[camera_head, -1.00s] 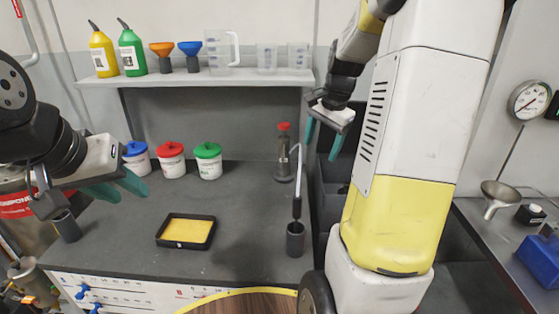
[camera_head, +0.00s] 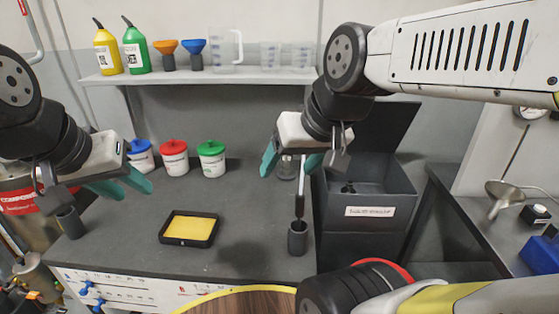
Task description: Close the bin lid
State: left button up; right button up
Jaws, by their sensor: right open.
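A dark grey bin (camera_head: 365,213) with a white label stands right of the workbench. Its lid (camera_head: 385,128) is raised and leans up at the back, so the bin's top is open. My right gripper (camera_head: 287,166) has teal fingers spread apart and empty. It hangs over the bench's right end, left of the bin and apart from the lid. My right arm covers part of the lid's upper left. My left gripper (camera_head: 122,188) is over the bench's left side with no object visible in it; its teal fingers overlap from this angle.
A black tray with a yellow sponge (camera_head: 189,228) lies on the bench. A dark cup holding a tool (camera_head: 298,238) stands near the bin. Tubs with blue, red and green lids (camera_head: 211,158) stand behind. A shelf (camera_head: 206,76) holds bottles, funnels and jugs. A side bench with a metal funnel (camera_head: 503,193) is at right.

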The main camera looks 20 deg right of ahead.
aim_at(385, 126)
jog(key=z, duration=1.35)
jog(key=j+z, duration=0.15)
jog(key=z, duration=0.2)
